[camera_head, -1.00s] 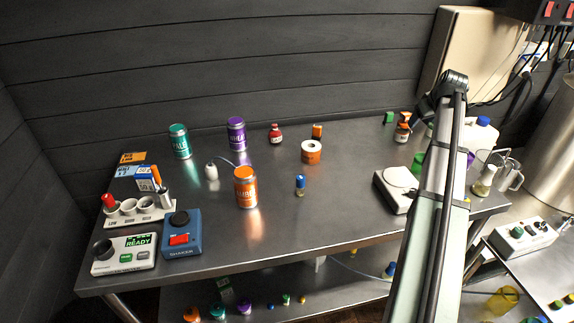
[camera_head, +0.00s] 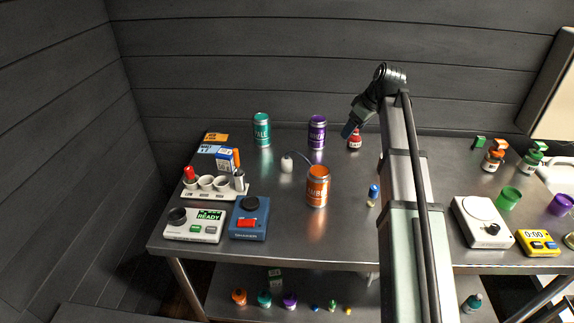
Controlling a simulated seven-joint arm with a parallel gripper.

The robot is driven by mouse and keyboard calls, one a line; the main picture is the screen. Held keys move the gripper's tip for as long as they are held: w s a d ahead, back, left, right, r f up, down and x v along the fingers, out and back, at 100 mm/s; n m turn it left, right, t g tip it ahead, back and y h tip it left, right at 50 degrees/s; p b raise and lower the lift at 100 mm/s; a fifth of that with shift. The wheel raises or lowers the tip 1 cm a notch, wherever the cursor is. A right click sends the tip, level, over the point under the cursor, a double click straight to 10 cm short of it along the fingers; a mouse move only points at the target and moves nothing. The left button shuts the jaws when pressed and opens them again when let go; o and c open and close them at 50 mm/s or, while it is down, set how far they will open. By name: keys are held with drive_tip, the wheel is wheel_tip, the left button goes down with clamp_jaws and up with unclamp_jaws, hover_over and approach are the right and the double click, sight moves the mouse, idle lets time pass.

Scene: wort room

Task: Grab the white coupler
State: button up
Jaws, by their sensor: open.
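A small white piece (camera_head: 287,164) stands on the steel table, left of the orange can, with a thin curved hose running from its right side. It is the only thing in view that looks like the white coupler, but it is too small to be sure. My gripper (camera_head: 348,131) is open and hangs in the air at the back of the table. In the picture it is right of the white piece and the purple can, close beside the small red bottle. Its fingertips are small and dark, and nothing shows between them.
A teal can (camera_head: 262,131), a purple can (camera_head: 317,133) and an orange can (camera_head: 317,187) stand around the white piece. A small red bottle (camera_head: 355,141) is at the back. A blue shaker (camera_head: 248,219) and a white cup rack (camera_head: 222,190) stand at left. My arm hides part of the right side.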

sight(288, 158)
drive_tip(key=s+a+n+g, duration=0.1)
drive_tip(key=s+a+n, duration=0.15)
drive_tip(key=a, duration=0.55)
drive_tip(key=s+a+n+g, duration=0.1)
drive_tip(key=s+a, duration=0.2)
drive_tip(key=a, duration=0.5)
drive_tip(key=shift+y, duration=0.5)
drive_tip(key=shift+x, duration=6.75)
drive_tip(key=shift+w+a+r, duration=0.1)
drive_tip(key=shift+w, duration=0.05)
drive_tip(key=c, duration=1.1)
drive_tip(key=shift+r, duration=0.1)
